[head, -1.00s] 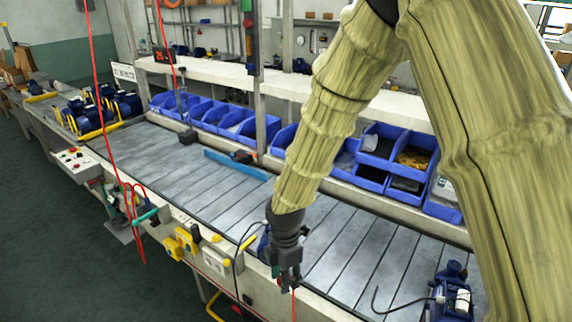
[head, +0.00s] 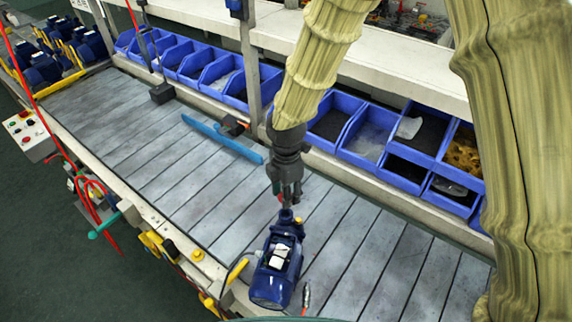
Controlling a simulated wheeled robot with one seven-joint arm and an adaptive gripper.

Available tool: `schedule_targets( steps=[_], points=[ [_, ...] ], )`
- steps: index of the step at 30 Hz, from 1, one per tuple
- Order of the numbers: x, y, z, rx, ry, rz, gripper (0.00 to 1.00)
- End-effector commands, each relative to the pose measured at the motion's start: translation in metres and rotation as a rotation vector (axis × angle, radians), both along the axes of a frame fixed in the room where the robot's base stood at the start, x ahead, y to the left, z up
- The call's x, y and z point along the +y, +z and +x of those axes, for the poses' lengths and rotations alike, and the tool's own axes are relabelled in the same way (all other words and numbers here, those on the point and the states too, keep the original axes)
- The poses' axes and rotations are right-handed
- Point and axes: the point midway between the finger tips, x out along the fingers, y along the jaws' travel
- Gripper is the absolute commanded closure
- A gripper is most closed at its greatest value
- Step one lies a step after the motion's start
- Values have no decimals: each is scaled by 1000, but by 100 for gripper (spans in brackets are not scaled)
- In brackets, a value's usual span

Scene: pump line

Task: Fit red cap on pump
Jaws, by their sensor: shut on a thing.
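A blue pump (head: 276,268) with a white label and a dark box on top stands on the slatted line near its front edge. My gripper (head: 287,200) points down just behind the pump's far end. Its fingers are shut on a small red thing, which I take to be the red cap (head: 280,197); the fingers hide most of it. The fingertips are close above the pump's upper end, and I cannot tell whether the cap touches it.
Blue bins (head: 328,120) line the back of the line, under a pale shelf. A blue bar (head: 222,138) lies across the slats. A red-tipped fitting (head: 306,296) is right of the pump. Yellow and white boxes hang along the front edge.

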Motion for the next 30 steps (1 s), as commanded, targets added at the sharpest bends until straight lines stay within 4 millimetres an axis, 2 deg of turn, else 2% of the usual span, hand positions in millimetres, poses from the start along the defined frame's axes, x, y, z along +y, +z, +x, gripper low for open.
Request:
schedule_targets(
  steps=[7, 12, 16, 24, 30],
  points=[
    [-1, 4, -18, -17, 1, -2, 72],
    [-1, -2, -26, -23, 1, -3, 72],
    [0, -13, -20, -18, 2, -2, 72],
    [2, -45, 4, 4, 2, 0, 72],
    [1, -57, 2, 3, 2, -1, 72]
  ],
)
